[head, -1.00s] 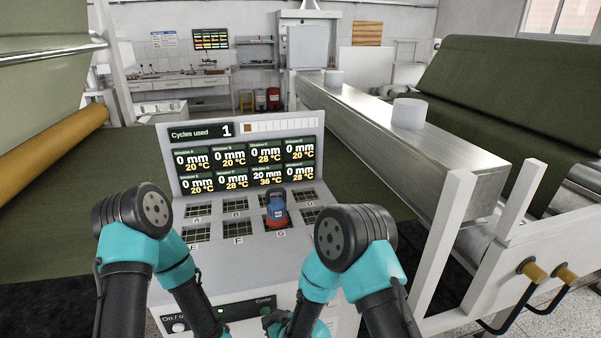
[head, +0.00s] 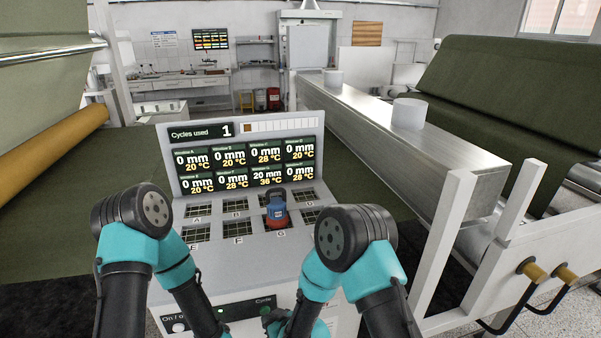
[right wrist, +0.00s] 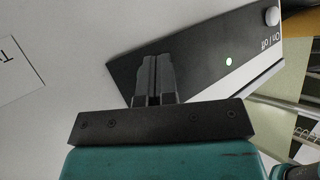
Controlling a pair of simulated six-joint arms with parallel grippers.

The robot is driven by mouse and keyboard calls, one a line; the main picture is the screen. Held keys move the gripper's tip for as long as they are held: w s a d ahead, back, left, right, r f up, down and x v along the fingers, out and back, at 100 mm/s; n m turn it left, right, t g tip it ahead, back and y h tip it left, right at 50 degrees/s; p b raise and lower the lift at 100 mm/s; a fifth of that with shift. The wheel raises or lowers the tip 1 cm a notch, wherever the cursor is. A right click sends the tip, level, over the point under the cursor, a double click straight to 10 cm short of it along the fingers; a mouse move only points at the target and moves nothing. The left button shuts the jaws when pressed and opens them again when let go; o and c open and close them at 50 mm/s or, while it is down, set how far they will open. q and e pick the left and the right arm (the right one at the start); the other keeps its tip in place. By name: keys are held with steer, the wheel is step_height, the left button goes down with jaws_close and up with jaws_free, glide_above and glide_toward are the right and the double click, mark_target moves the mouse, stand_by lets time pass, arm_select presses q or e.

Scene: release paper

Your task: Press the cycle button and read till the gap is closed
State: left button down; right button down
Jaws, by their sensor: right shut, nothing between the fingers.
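The console screen (head: 243,167) reads "Cycles used 1". Seven windows show 0 mm; one in the lower row shows 20 mm and 36 °C. The green cycle button (head: 266,311) is on the black front strip under the word "Cycle". My right gripper (head: 277,320) is low at the front, close beside the button; I cannot tell if it touches. In the right wrist view its fingers (right wrist: 153,78) are shut and empty against the black strip (right wrist: 190,55), hiding the button. A blue and red object (head: 276,211) stands on grid G. My left gripper is below the picture.
The on/off knob (head: 179,327) and a lit green lamp (right wrist: 229,61) are on the same strip. Labelled grids (head: 235,205) cover the console top. A metal beam (head: 400,135) with white cylinders runs along the right.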

steer(key=shift+w, duration=0.3)
steer(key=shift+a, duration=0.1)
steer(key=shift+s, duration=0.45)
steer(key=shift+d, duration=0.2)
steer(key=s+d, duration=0.2)
steer(key=s, duration=0.3)
steer(key=shift+s, duration=0.35)
stand_by(0.8)
